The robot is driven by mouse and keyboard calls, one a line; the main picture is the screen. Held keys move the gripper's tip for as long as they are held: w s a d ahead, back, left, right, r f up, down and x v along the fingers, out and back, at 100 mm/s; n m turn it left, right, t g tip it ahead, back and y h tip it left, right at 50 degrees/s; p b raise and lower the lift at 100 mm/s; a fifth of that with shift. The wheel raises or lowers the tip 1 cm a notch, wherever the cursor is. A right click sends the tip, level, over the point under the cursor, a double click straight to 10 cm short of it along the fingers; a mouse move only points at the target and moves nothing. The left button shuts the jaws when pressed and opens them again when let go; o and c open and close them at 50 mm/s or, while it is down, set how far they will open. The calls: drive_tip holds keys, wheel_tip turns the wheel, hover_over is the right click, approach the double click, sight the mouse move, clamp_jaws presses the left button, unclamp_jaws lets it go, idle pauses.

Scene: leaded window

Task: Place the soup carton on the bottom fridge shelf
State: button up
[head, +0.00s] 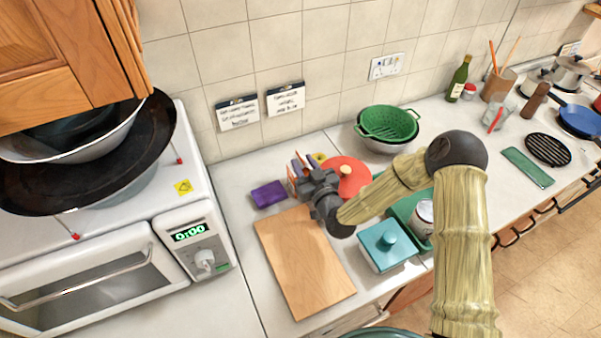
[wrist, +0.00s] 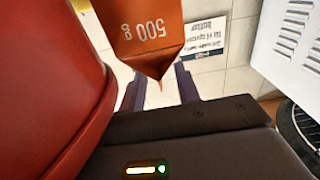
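In the head view my gripper (head: 302,165) is low over the counter, beside a red lidded pot. An orange item (head: 292,171) shows at its fingers, partly hidden by them. In the wrist view an orange pack marked "500 g" (wrist: 148,30) is upside down, its pointed corner between my two dark fingers. The fingers are apart, but I cannot tell whether they press on the pack. I cannot tell whether this pack is the soup carton. No fridge or fridge shelf is visible.
A purple box (head: 268,194) and a wooden board (head: 303,262) lie close by. The red pot (head: 352,188) is right beside my gripper. A teal lidded box (head: 387,247) and green colander (head: 388,122) stand right. A white microwave (head: 100,275) is left.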

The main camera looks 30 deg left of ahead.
drive_tip(key=shift+w+a, duration=0.35)
drive_tip(key=shift+a, duration=0.1)
clamp_jaws()
